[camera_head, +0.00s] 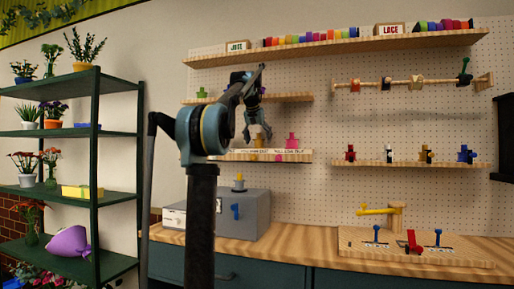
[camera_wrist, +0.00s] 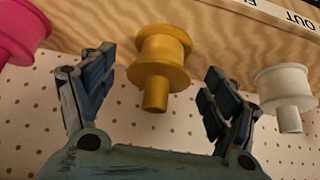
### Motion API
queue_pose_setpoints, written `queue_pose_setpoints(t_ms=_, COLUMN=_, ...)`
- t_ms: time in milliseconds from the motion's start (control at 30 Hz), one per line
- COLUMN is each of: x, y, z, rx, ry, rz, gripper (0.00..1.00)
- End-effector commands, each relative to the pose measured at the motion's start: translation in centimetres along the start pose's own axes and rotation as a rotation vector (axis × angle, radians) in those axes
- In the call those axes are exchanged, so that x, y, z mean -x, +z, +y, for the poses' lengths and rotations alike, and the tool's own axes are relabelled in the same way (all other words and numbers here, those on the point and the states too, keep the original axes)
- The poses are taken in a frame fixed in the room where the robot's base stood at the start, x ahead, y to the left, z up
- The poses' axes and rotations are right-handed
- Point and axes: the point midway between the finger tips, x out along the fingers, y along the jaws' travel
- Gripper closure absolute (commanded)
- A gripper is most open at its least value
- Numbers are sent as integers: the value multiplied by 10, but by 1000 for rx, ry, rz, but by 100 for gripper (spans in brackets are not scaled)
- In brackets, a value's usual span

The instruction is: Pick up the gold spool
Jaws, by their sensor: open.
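The gold spool (camera_wrist: 163,50) stands on a wooden shelf in the wrist view, with its narrow stem toward the camera. My gripper (camera_wrist: 160,75) is open, with one finger on each side of the spool's stem end. Gaps show between the spool and both fingers, and it is not held. In the head view my gripper (camera_head: 258,135) hangs in front of the middle-left shelf (camera_head: 240,157), left of the pink spool (camera_head: 292,142). I cannot make out the gold spool there; my gripper seems to cover it.
In the wrist view a pink spool (camera_wrist: 20,32) is at left and a white spool (camera_wrist: 287,92) at right, near the right finger. A white label strip (camera_wrist: 285,14) lies along the shelf edge. A grey box (camera_head: 255,213) stands on the counter (camera_head: 305,238) below.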

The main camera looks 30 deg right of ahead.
Motion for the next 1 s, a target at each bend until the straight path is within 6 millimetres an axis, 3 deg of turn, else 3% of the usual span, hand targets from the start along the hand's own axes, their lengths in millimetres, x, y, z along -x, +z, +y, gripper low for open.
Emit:
queue_pose_setpoints(t_ms=333, x=-6, y=0, z=0, rx=0, ry=0, rz=0, gripper=22)
queue_pose_setpoints(t_ms=533, x=-6, y=0, z=0, rx=0, ry=0, rz=0, gripper=68)
queue_pose_setpoints(t_ms=1000, x=-3, y=-3, z=0, rx=0, ry=0, rz=0, gripper=69)
